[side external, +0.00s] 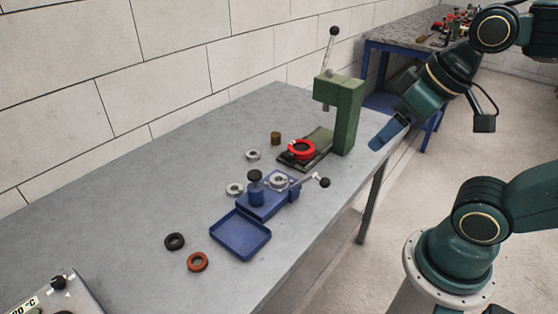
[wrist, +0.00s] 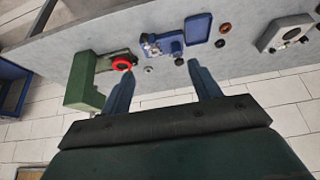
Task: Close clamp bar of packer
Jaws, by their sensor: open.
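The packer (side external: 262,207) is a small blue fixture on the grey bench, with a blue post topped by a black knob. A metal bar (side external: 309,179) with a black ball end, which looks like the clamp bar, sticks out from the packer's right end. A pale metal ring (side external: 278,182) sits on the packer near the bar. The packer also shows in the wrist view (wrist: 163,44), small and far off. My gripper (side external: 388,133) is open and empty, with blue fingers. It is right of the green press, apart from the packer. Both fingers show in the wrist view (wrist: 162,72).
A green press (side external: 347,115) with an upright lever and a red ring (side external: 302,150) stands between my gripper and the packer. A blue tray (side external: 240,234) lies in front of the packer. Several loose rings lie around.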

